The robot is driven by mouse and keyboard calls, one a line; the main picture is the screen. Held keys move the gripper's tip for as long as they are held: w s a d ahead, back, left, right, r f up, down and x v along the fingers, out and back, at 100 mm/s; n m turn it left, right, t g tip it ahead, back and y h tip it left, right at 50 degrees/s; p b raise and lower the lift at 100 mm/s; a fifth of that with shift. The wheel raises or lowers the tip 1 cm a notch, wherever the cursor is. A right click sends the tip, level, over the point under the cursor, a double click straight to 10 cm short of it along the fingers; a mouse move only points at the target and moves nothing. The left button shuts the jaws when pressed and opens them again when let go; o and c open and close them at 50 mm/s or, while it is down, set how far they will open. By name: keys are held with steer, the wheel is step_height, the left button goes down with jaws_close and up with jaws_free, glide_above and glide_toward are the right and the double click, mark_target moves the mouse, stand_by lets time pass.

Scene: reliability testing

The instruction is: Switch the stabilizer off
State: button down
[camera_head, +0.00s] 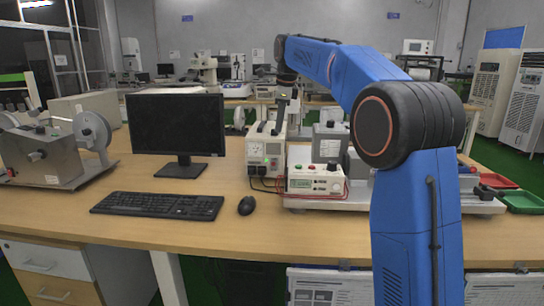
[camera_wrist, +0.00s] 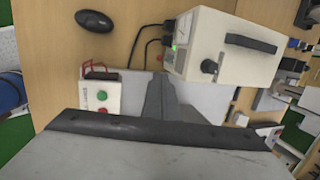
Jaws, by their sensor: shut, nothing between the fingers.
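The stabilizer is probably the beige box (camera_head: 258,150) with meters and sockets on its front, standing on the table in the head view. In the wrist view the same box (camera_wrist: 228,72) shows a black handle on top, a black knob, and a small green-lit switch (camera_wrist: 174,47) on its front edge. My gripper (camera_head: 279,124) hangs above the box in the head view. In the wrist view my gripper (camera_wrist: 160,80) is shut and empty, its fingers pointing between the box and a smaller white box. Whether it touches anything is unclear.
The small white control box (camera_head: 315,179) with red and green buttons and red wires sits just right of the stabilizer. A monitor (camera_head: 177,124), keyboard (camera_head: 157,206) and mouse (camera_head: 246,206) are to the left. Black cables run at the stabilizer's front. The front table edge is clear.

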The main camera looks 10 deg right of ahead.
mark_target(274, 163)
steer(key=d+x, duration=0.1)
steer(key=x, duration=1.3)
steer(key=shift+a, duration=0.35)
steer(key=shift+s, duration=0.2)
steer(key=shift+s+f+t, duration=0.1)
steer(key=shift+f+t, duration=0.05)
steer(key=shift+t, duration=0.15)
steer(key=shift+s+a+f, duration=0.1)
steer(key=shift+s+f, duration=0.05)
steer(key=s+f+t, duration=0.1)
steer(key=f+t+h, duration=0.1)
steer(key=shift+s+a+f, duration=0.25)
steer(key=shift+s, duration=0.05)
stand_by(0.4)
steer(key=shift+r, duration=0.15)
